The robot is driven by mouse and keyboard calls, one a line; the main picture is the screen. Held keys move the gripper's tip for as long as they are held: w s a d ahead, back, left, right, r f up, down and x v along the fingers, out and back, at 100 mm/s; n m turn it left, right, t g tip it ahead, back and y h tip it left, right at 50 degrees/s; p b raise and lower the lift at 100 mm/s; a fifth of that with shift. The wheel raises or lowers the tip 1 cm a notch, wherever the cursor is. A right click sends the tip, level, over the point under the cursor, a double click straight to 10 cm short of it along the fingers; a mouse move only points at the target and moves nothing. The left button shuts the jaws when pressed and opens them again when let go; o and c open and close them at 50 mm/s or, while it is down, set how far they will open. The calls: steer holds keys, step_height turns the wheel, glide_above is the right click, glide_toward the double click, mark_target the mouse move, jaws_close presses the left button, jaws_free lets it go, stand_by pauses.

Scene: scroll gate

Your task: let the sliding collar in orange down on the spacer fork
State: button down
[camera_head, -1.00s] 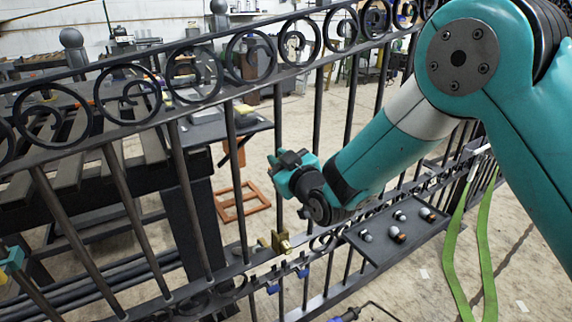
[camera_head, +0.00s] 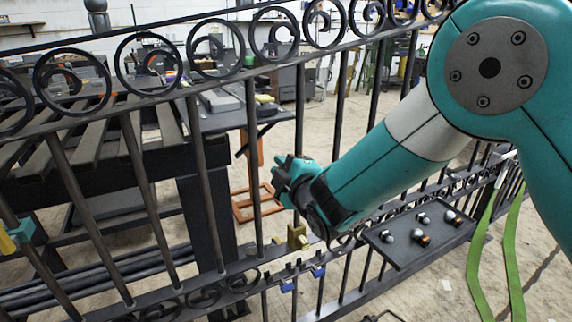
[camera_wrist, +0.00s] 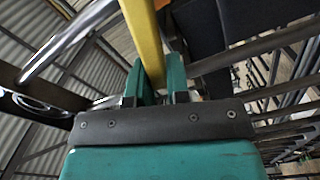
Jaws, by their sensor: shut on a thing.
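My gripper (camera_wrist: 158,85) is shut on a long yellow bar-like piece (camera_wrist: 146,35) in the wrist view. The piece runs up out of the frame, so I cannot tell whether it is the orange collar. In the head view my gripper (camera_head: 285,178) is beside an upright of the dark gate, and its fingertips are not clear. A brass-yellow block (camera_head: 297,237) sits at the lower gate rail, below my gripper. No clearly orange collar shows in the head view, and I cannot make out the spacer fork for certain.
Gate uprights (camera_head: 202,185) and scrollwork (camera_head: 150,65) stand close around my arm. A dark tray (camera_head: 400,262) with several small knobs is at the right. Blue clips (camera_head: 319,271) hang at the rail. Green straps (camera_head: 480,255) hang at the far right. An orange-brown frame (camera_head: 243,210) lies behind the gate.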

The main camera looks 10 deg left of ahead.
steer(key=shift+a+f+n, duration=0.15)
steer(key=shift+f+n, duration=0.3)
steer(key=shift+n, duration=0.45)
steer(key=c, duration=1.1)
jaws_free()
steer(key=shift+f, duration=0.1)
steer(key=shift+s, duration=0.1)
steer(key=b+v, duration=1)
steer(key=v, duration=0.7)
steer(key=shift+s, duration=0.1)
steer(key=shift+c, duration=0.3)
